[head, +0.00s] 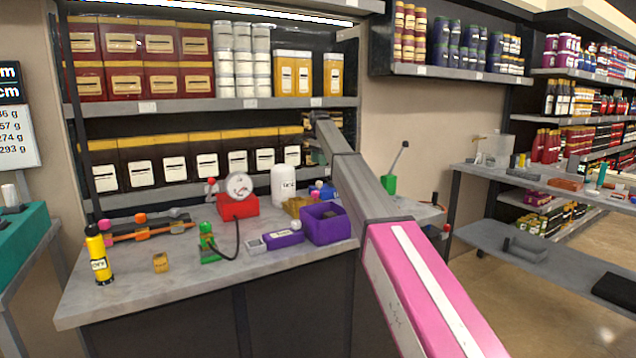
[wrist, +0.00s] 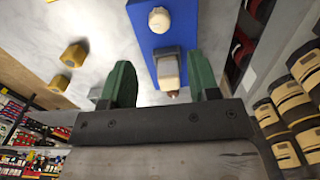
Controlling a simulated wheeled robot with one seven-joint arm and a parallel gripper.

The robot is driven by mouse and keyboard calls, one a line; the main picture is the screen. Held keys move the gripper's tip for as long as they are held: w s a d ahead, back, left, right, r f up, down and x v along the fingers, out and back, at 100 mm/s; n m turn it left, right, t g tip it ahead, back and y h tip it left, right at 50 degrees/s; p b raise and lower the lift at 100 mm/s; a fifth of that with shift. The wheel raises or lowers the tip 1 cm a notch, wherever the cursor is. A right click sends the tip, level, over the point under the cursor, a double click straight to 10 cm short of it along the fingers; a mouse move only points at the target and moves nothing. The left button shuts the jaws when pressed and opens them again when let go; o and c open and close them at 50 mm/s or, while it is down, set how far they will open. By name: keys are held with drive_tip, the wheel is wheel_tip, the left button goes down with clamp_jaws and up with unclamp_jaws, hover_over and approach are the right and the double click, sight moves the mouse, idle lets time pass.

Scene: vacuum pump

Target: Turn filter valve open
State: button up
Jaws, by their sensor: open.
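In the wrist view, a blue base (wrist: 149,43) carries a cream round knob (wrist: 160,19) and a grey fitting (wrist: 167,57) with a cream cap (wrist: 168,78). I cannot tell for certain which part is the filter valve. My gripper (wrist: 160,62) has its two green fingers spread apart, one on each side of the grey fitting in the picture. The fingers look empty, and whether they touch the fitting is unclear. In the head view, a small blue piece (head: 326,190) shows behind the purple bin; my arm hides much of that area, and my fingers cannot be made out there.
The grey counter (head: 130,290) holds a gauge on a red box (head: 238,207), a green fitting (head: 208,245) with a hose, a purple bin (head: 325,224), a white bottle (head: 283,186) and a yellow canister (head: 98,258). Yellow nuts (wrist: 74,54) lie left in the wrist view.

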sight(319, 182)
wheel_tip(319, 182, down, 10)
drive_tip(key=shift+f, duration=0.15)
idle(0.3)
drive_tip(key=c, duration=0.9)
